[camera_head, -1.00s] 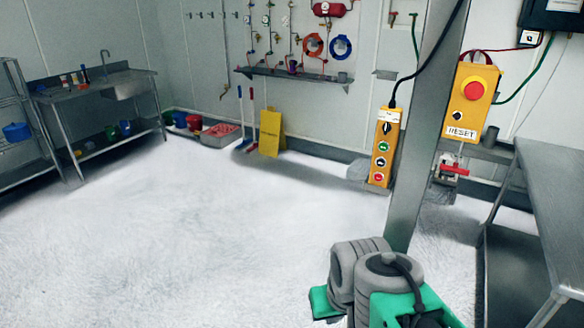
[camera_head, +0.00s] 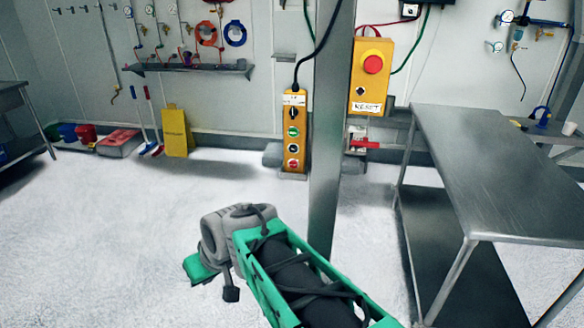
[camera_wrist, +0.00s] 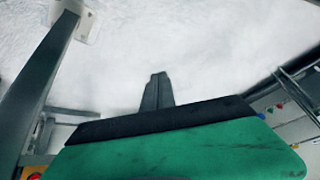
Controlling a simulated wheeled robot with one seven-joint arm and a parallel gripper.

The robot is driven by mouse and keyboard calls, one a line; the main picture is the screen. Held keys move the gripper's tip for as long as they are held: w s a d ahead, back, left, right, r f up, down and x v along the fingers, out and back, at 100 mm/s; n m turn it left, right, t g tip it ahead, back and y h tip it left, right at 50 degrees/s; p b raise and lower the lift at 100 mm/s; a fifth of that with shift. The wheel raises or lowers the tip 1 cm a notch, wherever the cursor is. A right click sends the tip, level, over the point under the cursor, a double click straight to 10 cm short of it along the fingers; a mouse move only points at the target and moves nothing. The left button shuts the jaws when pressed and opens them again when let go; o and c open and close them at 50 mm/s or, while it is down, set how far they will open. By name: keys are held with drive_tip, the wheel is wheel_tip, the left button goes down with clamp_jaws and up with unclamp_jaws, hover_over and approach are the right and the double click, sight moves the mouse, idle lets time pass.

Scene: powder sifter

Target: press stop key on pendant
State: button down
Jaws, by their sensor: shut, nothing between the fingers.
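The yellow pendant (camera_head: 294,104) hangs upright from a black cable, left of the grey post, in the head view. It has a dark switch near the top, a green key, a dark key and a red key (camera_head: 293,163) at the bottom. The key markings are too small to read surely. My gripper (camera_wrist: 156,88) shows in the wrist view with its dark fingers together, pointing over the white floor. Nothing is between them. The fingers are clear of the pendant. In the head view my arm is low in front, and the fingers cannot be made out.
A grey steel post (camera_head: 328,130) stands just right of the pendant; it also shows in the wrist view (camera_wrist: 38,85). A yellow reset box (camera_head: 371,78) with a red mushroom button is on its right. A steel table (camera_head: 490,165) stands at right. The white floor at left is open.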

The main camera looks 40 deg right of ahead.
sight(293, 164)
drive_tip(key=w+d+m+t+b, duration=0.1)
drive_tip(key=w+d+m+t, duration=0.25)
drive_tip(key=w+d, duration=0.55)
drive_tip(key=s+d+r+m+t+h, duration=0.1)
drive_tip(key=d+r+m+t, duration=0.1)
drive_tip(key=d, duration=0.8)
drive_tip(key=s+d+r+m+t+h+b, duration=0.1)
drive_tip(key=d+r+t, duration=0.3)
drive_tip(key=d, duration=0.6)
drive_tip(key=shift+s+m+t+h+b, duration=0.3)
drive_tip(key=shift+s+m+t+h, duration=0.25)
drive_tip(key=shift+m, duration=0.3)
drive_tip(key=shift+w+d, duration=0.1)
drive_tip(key=shift+w+d+f, duration=0.1)
drive_tip(key=shift+w+d, duration=0.75)
drive_tip(key=shift+d, duration=0.3)
drive_tip(key=shift+w+d+r, duration=0.1)
drive_tip(key=shift+w+d, duration=0.8)
drive_tip(key=shift+d, duration=0.2)
drive_tip(key=shift+w+d+f, duration=0.1)
drive_tip(key=shift+w+d, duration=0.75)
drive_tip(key=shift+d, duration=0.3)
drive_tip(key=shift+w+d, duration=0.25)
drive_tip(key=shift+d, duration=0.05)
